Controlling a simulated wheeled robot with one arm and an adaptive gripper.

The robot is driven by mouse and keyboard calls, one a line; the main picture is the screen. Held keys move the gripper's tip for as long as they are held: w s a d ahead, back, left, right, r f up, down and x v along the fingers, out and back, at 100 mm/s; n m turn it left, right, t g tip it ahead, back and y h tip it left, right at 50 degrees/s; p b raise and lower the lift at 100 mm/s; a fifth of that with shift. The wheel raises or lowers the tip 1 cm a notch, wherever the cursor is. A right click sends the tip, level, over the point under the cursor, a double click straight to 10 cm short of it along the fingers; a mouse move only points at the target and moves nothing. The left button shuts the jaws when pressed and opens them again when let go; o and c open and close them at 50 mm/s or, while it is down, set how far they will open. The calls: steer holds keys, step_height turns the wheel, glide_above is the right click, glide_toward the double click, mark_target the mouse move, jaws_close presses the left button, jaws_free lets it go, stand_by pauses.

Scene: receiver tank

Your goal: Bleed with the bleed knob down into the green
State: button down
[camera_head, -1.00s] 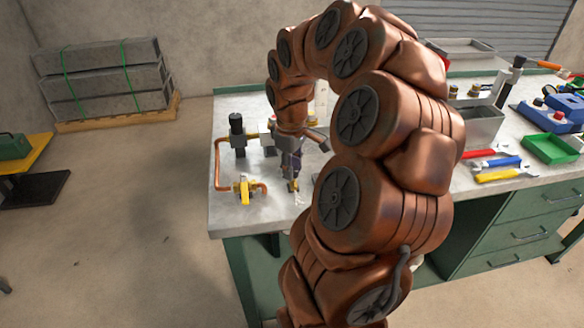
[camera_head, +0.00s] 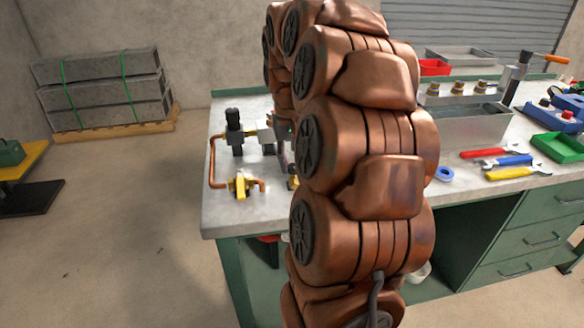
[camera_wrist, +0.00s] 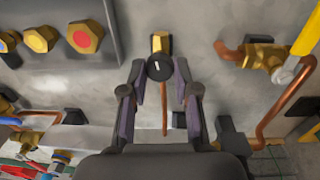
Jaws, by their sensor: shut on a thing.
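In the wrist view, my gripper (camera_wrist: 160,78) has its two dark fingers on either side of a round black knob with a white mark (camera_wrist: 158,67). It is shut on this knob, which appears to be the bleed knob. A brass body (camera_wrist: 160,42) shows just beyond the knob, and a thin copper tube (camera_wrist: 165,115) shows between the fingers. In the head view, my own arm hides the gripper and the knob. No gauge face or green band can be made out in either view.
A yellow-handled brass valve (camera_wrist: 265,57) with copper pipe is at the right in the wrist view. Brass fittings, one red-centred (camera_wrist: 85,37), line the upper left. In the head view, wrenches (camera_head: 510,160) and a green tray (camera_head: 560,146) lie on the bench's right.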

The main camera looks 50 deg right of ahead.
mark_target(290, 166)
steer(key=shift+f+m+b, duration=0.1)
steer(key=shift+m+b, duration=0.4)
steer(key=shift+m, duration=0.7)
steer(key=c, duration=0.9)
jaws_free()
steer(key=shift+o, duration=0.2)
steer(key=shift+r, duration=0.2)
step_height(290, 166, up, 12)
steer(key=shift+w+a, duration=0.15)
steer(key=shift+w, duration=0.05)
steer(key=shift+f, duration=0.15)
